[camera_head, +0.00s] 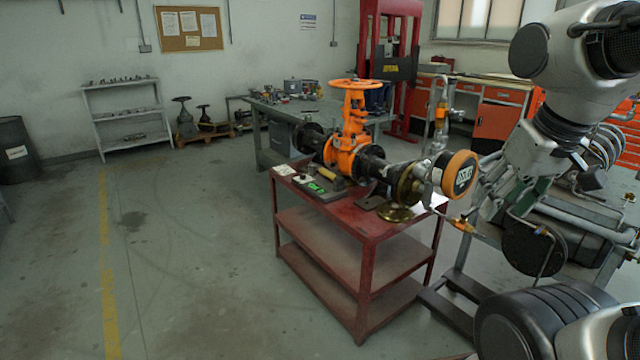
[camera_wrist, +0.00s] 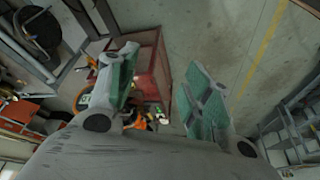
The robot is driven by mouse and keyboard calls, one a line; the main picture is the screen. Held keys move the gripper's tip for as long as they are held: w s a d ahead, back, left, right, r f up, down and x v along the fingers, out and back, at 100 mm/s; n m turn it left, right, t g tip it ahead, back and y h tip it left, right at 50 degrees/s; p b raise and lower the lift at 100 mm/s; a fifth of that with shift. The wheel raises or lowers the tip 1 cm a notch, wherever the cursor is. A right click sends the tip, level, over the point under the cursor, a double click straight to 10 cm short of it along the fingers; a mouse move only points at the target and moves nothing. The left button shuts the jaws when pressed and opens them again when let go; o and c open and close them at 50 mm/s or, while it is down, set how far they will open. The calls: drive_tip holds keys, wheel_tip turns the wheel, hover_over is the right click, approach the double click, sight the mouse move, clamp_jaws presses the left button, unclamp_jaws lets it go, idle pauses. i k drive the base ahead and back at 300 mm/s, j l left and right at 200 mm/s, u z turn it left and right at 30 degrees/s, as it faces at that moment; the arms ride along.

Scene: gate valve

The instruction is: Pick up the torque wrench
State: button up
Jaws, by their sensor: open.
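I cannot make out a torque wrench for certain in either view. Small tools, one with a yellow part (camera_head: 327,174) and some green ones (camera_head: 315,187), lie at the left end of a red cart (camera_head: 350,225), too small to name. An orange gate valve (camera_head: 345,155) with a handwheel stands on the same cart. My gripper (camera_wrist: 162,62) is open and empty in the wrist view, its green-padded fingers apart, with the cart and floor beyond. In the head view my gripper (camera_head: 488,205) hangs at the right, beside the cart's right end and apart from the small tools.
A grey workbench (camera_head: 275,118) with clutter stands behind the cart. A rack of pipes and dark flanges (camera_head: 535,245) is at the right, near my arm. A grey shelf (camera_head: 130,120) and a dark barrel (camera_head: 18,150) stand at the left. The floor at left is clear.

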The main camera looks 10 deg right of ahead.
sight(313, 167)
drive_tip(key=i+j+z, duration=0.25)
drive_tip(key=i, duration=0.2)
drive_tip(key=i+j+z, duration=0.15)
drive_tip(key=z, duration=0.35)
drive_tip(key=i+j+z, duration=0.1)
drive_tip(key=j+z, duration=0.2)
drive_tip(key=z, duration=0.2)
drive_tip(key=i+j+z, duration=0.25)
drive_tip(key=j, duration=0.3)
drive_tip(key=j+z, duration=0.2)
drive_tip(key=j, duration=0.35)
drive_tip(key=j+z, duration=0.25)
drive_tip(key=j, duration=0.35)
drive_tip(key=i+j, duration=0.1)
drive_tip(key=j, duration=0.95)
drive_tip(key=i+j, duration=0.1)
drive_tip(key=j, duration=0.95)
drive_tip(key=z, duration=0.05)
